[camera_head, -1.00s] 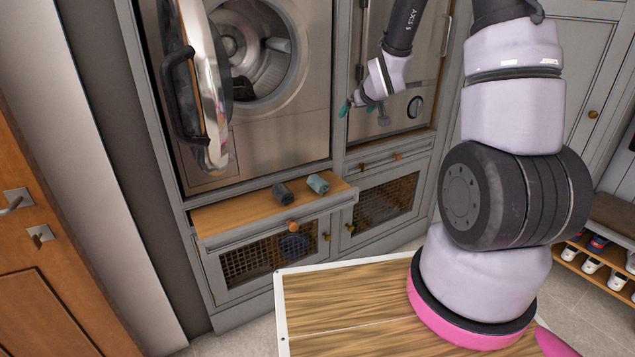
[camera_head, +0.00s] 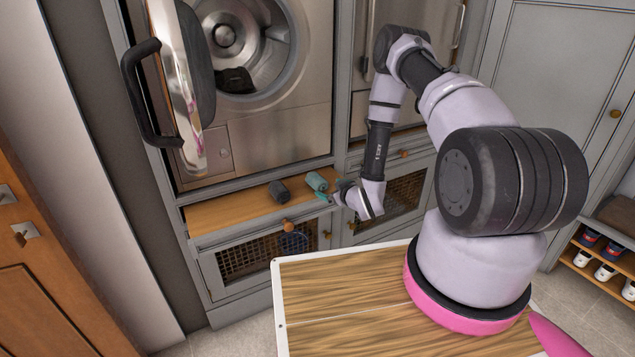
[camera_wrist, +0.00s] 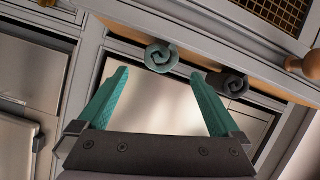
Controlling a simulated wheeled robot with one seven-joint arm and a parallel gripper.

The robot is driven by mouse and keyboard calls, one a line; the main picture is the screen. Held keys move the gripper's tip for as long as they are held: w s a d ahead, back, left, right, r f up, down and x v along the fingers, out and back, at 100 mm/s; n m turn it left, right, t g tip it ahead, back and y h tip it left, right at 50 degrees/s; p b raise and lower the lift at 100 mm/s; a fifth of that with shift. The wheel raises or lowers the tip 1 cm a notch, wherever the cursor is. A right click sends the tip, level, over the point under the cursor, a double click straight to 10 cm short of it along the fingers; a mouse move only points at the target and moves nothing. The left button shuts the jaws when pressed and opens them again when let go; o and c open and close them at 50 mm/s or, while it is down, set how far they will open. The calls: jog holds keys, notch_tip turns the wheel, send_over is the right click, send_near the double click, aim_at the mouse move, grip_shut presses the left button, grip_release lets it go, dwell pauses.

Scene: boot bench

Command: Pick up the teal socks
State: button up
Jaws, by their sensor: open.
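The rolled teal socks (camera_head: 316,181) lie on the wooden pull-out shelf (camera_head: 225,211) below the washer. A rolled dark grey pair (camera_head: 279,190) lies just left of them. In the wrist view the teal roll (camera_wrist: 160,57) shows its spiral end, ahead of and between my fingertips. The dark roll (camera_wrist: 233,83) shows near the right finger. My gripper (camera_head: 334,190), with teal fingers, is at the shelf's right end, close beside the teal socks. In the wrist view my gripper (camera_wrist: 160,80) is open and nothing is between its fingers.
The washer door (camera_head: 180,80) stands open at the left, with a dark item (camera_head: 235,80) in the drum. A wooden knob (camera_head: 287,226) sticks out at the shelf's front. Mesh-fronted cabinets (camera_head: 265,255) lie below. A shoe rack (camera_head: 600,255) stands at the right.

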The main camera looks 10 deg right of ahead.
aim_at(323, 184)
jog(key=x, duration=0.9)
jog(key=shift+w+d+r, duration=0.1)
jog(key=shift+w, duration=0.05)
jog(key=c, duration=1.1)
